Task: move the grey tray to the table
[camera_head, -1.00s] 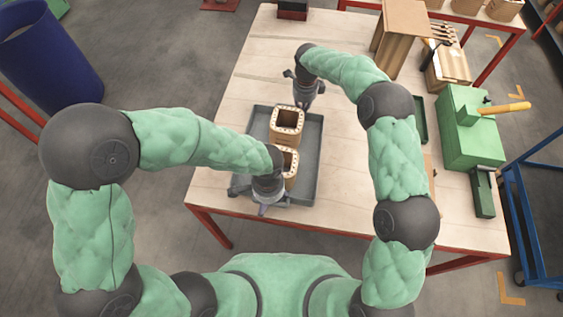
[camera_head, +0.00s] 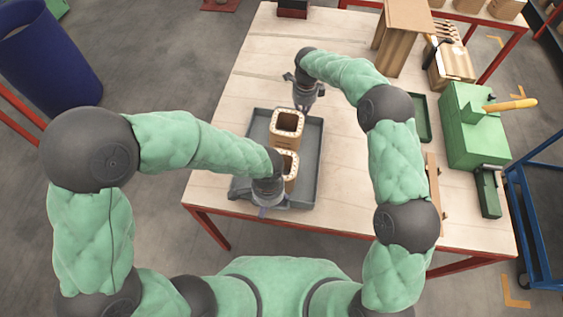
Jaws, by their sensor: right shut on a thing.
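The grey tray (camera_head: 311,163) is at the near part of the wooden table (camera_head: 225,140), with two tan coil pieces in it. The far coil (camera_head: 287,122) shows its square opening; the near coil (camera_head: 291,170) is partly hidden by my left arm. My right gripper (camera_head: 303,107) points down at the tray's far edge and is shut on it. My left gripper (camera_head: 262,209) is at the tray's near edge; its fingertips are too hidden to tell their opening. I cannot tell if the tray touches the tabletop.
To the right on the table are a green machine (camera_head: 474,125) with a yellow handle, a small green bin (camera_head: 488,193) and a brown strip (camera_head: 433,185). The table's left side is clear. A blue barrel (camera_head: 45,60) stands on the floor.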

